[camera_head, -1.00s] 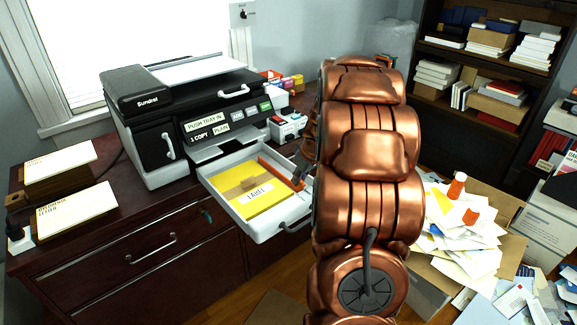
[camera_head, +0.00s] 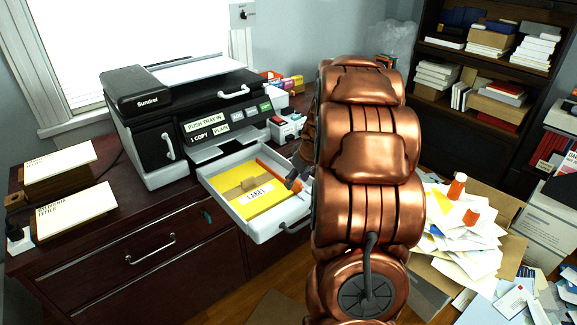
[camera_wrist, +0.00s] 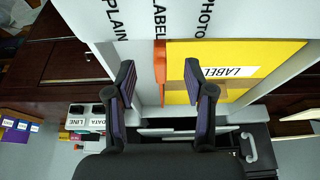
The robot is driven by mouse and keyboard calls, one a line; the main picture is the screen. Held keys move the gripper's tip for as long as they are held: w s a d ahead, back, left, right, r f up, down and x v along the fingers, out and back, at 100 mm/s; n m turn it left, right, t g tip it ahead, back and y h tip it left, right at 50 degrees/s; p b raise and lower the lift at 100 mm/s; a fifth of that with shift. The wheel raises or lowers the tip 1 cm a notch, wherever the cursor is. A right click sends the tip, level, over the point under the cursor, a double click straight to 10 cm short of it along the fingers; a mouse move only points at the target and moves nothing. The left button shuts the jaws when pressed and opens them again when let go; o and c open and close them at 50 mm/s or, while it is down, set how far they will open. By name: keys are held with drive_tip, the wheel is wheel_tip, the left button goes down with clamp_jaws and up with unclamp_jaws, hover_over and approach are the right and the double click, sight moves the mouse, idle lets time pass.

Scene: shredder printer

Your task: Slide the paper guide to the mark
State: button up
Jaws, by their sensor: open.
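The printer's white tray (camera_head: 262,236) is pulled out, with a yellow sheet (camera_head: 275,202) marked LABEL in it. The orange paper guide (camera_head: 270,168) lies along the sheet's right side. In the wrist view the guide (camera_wrist: 159,58) runs beside the yellow sheet (camera_wrist: 262,50), its end in line with the word LABEL on the tray edge, between PLAIN and PHOTO. My gripper (camera_wrist: 160,82) is open, one finger on each side of the guide in the picture. I cannot tell whether either finger touches it. In the head view my gripper (camera_head: 294,181) is partly hidden by my arm.
The black and white printer (camera_head: 190,110) stands on a dark wooden cabinet (camera_head: 120,235). Paper stacks (camera_head: 75,210) lie at left. Small boxes (camera_head: 287,128) stand right of the printer. A box heaped with papers (camera_head: 465,235) is at right.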

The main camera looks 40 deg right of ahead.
drive_tip(key=shift+v, duration=3)
drive_tip(key=s+a+r+g+y+p, duration=0.15)
drive_tip(key=s+a, duration=0.25)
drive_tip(key=a, duration=0.7)
drive_tip(key=s+a+r+g+p, duration=0.1)
drive_tip(key=s+a+r, duration=0.25)
drive_tip(key=a, duration=0.75)
drive_tip(key=s+a+g+p, duration=0.1)
drive_tip(key=s+a, duration=0.4)
drive_tip(key=s, duration=0.5)
drive_tip(key=s+a+g+h+p, duration=0.1)
drive_tip(key=s+a, duration=0.4)
drive_tip(key=s, duration=0.5)
drive_tip(key=shift+s+a+r+g+p, duration=0.15)
drive_tip(key=shift+s+r+g+p, duration=0.15)
drive_tip(key=shift+g, duration=0.55)
drive_tip(key=shift+f+h, duration=0.1)
drive_tip(key=shift+h, duration=0.15)
drive_tip(key=shift+c, duration=0.3)
